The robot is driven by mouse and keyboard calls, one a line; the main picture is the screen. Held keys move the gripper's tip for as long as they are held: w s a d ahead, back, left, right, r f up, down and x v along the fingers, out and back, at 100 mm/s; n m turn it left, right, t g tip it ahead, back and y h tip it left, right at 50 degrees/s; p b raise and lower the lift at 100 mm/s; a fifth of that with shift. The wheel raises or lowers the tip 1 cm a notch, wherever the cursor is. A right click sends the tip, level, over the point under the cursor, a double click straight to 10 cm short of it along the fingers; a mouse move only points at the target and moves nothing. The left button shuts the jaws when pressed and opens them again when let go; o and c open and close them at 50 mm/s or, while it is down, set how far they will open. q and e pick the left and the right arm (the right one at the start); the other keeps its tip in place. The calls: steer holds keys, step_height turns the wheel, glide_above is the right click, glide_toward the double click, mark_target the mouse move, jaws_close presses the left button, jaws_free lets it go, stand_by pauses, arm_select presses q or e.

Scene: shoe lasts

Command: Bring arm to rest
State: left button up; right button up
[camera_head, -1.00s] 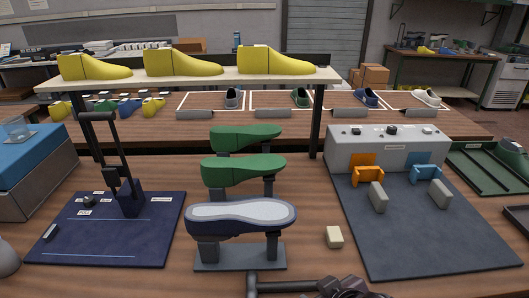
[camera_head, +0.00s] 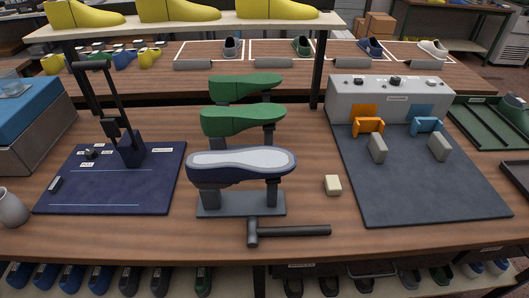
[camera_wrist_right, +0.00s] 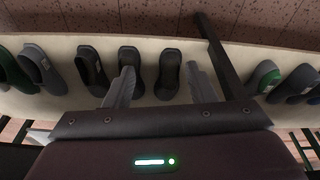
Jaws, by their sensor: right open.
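My right gripper (camera_wrist_right: 159,88) shows in the right wrist view with its two fingers apart and nothing between them. Beyond the fingers is a pale shelf (camera_wrist_right: 215,105) with several dark shoes on it, apart from the fingers as far as I can tell. No gripper of mine shows in the head view now. In the head view a navy and white shoe last (camera_head: 243,163) sits on a dark stand (camera_head: 240,203) on the wooden table (camera_head: 130,235). Two green lasts stand behind it, the nearer one (camera_head: 243,120) and the farther one (camera_head: 246,88).
A dark T-shaped bar (camera_head: 290,231) and a cream block (camera_head: 333,185) lie on the table. A blue press board (camera_head: 110,185) is at left, a grey mat with orange and blue clamps (camera_head: 430,190) at right. Yellow lasts (camera_head: 180,10) stand on a raised shelf. Shoes line a lower shelf (camera_head: 230,280).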

steer(key=s+d+f, duration=0.2)
steer(key=s+f, duration=0.8)
steer(key=s+d+f+g, duration=0.1)
steer(key=s+f, duration=0.9)
steer(key=shift+s+d+f, duration=0.3)
steer(key=shift+d, duration=0.05)
